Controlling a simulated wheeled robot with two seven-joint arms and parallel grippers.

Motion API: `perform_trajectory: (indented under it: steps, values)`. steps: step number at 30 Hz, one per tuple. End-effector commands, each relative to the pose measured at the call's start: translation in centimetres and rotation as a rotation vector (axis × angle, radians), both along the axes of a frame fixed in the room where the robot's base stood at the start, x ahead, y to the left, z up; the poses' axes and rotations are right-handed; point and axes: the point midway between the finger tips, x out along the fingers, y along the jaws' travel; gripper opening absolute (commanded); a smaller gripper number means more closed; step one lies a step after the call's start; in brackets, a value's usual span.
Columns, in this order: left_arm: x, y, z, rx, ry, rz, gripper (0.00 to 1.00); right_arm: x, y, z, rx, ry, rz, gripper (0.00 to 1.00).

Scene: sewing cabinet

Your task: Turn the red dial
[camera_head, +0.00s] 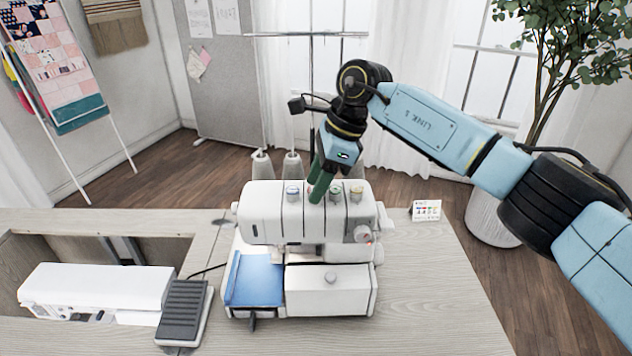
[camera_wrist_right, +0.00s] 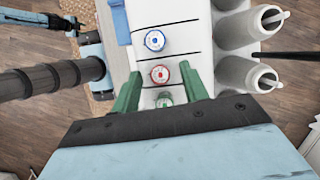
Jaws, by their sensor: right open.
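The red dial (camera_wrist_right: 160,74) is a round knob with a white rim on top of the white sewing machine (camera_head: 262,218). In the wrist view it lies between a blue dial (camera_wrist_right: 155,40) and a green dial (camera_wrist_right: 165,99). My right gripper (camera_head: 317,195) points down at the machine top, its green fingers open. In the wrist view the fingertips (camera_wrist_right: 160,76) stand on either side of the red dial, with gaps. I cannot tell whether they are level with it or above it. In the head view the fingers hide the red dial.
Thread cones (camera_head: 292,166) stand behind the machine. A small card (camera_head: 426,210) stands to its right on the table (camera_head: 440,290). A dark foot pedal (camera_head: 184,309) and a second white machine (camera_head: 95,286) are at left. The table's right side is mostly clear.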

Motion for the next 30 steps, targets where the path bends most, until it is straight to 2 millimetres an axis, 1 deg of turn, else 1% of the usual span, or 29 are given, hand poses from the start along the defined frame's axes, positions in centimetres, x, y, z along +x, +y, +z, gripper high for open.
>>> perform_trajectory:
  steps: [5,12,15,18,21,30]
  values:
    - [0.0,0.0,0.1,0.000,0.000,0.000,0.36,0.2,-1.3,3.2,0.000,-0.006,-0.002,0.44]
    - [0.0,0.0,0.3,-0.001,0.000,0.000,0.36,0.3,-3.3,8.2,0.001,-0.005,-0.003,0.44]
    - [0.0,-0.2,0.4,-0.002,-0.001,0.001,0.36,0.4,-4.0,9.8,0.001,-0.005,-0.002,0.44]
    - [0.0,-0.4,0.5,-0.005,0.000,0.003,0.36,0.4,-4.4,10.9,0.002,-0.002,-0.001,0.44]
    - [0.0,-0.8,0.5,-0.011,0.000,0.004,0.36,0.4,-4.7,11.6,0.001,-0.002,0.000,0.44]
    - [0.0,-1.4,0.5,-0.018,0.000,0.006,0.36,0.4,-4.8,11.8,0.001,-0.001,0.000,0.44]
